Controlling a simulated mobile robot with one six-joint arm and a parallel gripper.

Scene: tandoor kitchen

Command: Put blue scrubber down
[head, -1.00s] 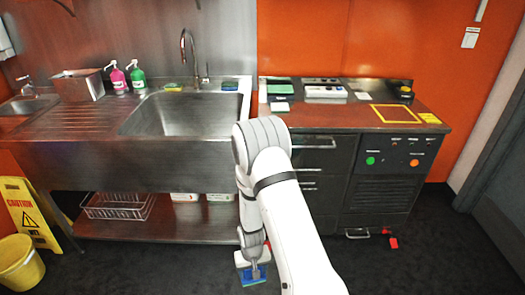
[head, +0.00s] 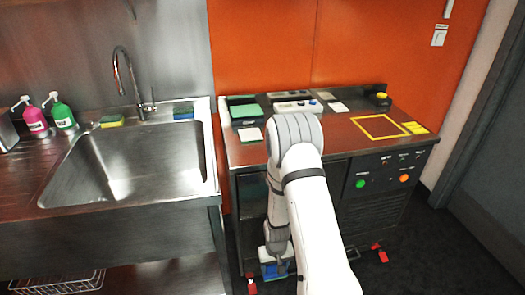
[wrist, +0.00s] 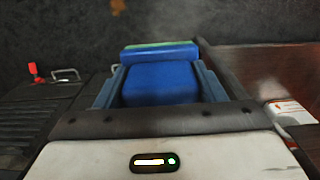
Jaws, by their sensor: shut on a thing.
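My gripper (head: 275,262) hangs low in front of the dark cabinet in the head view, partly hidden by my arm. In the wrist view my gripper (wrist: 161,78) is shut on the blue scrubber (wrist: 160,84), which sits between the two fingers. A blue strip with a green layer shows at its far edge. The scrubber (head: 271,271) also shows as a small blue patch in the head view. It is held clear of the counter, below its top.
The dark red counter (head: 345,150) has a yellow outlined square (head: 379,127) with bare surface inside. Green and white items (head: 247,111) and a white device (head: 298,106) stand at its back left. The sink (head: 135,165) is left, with a blue sponge (head: 183,112) on its back ledge.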

